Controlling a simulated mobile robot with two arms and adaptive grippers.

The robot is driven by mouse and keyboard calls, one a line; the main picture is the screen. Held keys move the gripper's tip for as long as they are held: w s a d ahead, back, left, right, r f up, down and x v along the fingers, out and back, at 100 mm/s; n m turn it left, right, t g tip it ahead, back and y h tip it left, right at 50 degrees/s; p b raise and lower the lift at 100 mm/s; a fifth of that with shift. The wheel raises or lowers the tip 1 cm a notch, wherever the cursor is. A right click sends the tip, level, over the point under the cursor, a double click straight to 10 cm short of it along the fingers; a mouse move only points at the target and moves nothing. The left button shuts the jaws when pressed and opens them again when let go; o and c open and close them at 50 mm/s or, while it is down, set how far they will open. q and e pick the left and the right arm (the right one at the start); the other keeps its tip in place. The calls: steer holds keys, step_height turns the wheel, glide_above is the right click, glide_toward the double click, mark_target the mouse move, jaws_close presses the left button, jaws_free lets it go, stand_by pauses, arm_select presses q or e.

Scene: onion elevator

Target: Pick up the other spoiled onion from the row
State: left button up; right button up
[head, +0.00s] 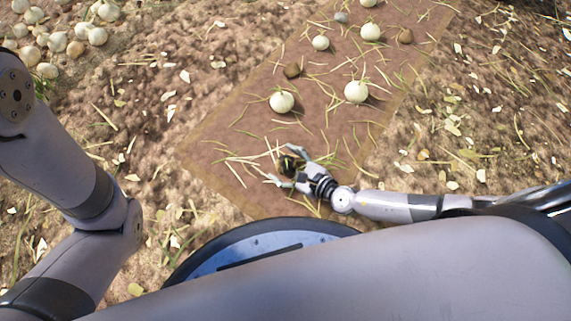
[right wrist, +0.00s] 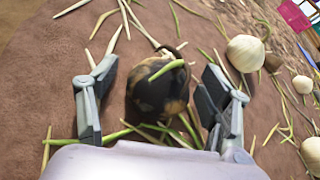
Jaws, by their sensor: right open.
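The spoiled onion, dark with black and tan patches, lies on the brown soil strip; in the right wrist view the onion (right wrist: 158,92) sits between the two fingers of my right gripper (right wrist: 160,72). The fingers stand apart on either side of it, with a gap visible on the left; contact on the right is hard to tell. In the head view my right gripper (head: 280,165) is low over the near end of the strip, with the dark onion (head: 291,162) partly hidden by it. My left arm shows at the left, but its gripper is out of view.
Pale onions (head: 281,102) (head: 356,91) lie farther along the strip (head: 225,135), with more beyond. A heap of pale onions (head: 75,49) is at upper left. Straw litters the soil.

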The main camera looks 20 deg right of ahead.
steer(key=c, duration=1.3)
steer(key=shift+r, duration=0.1)
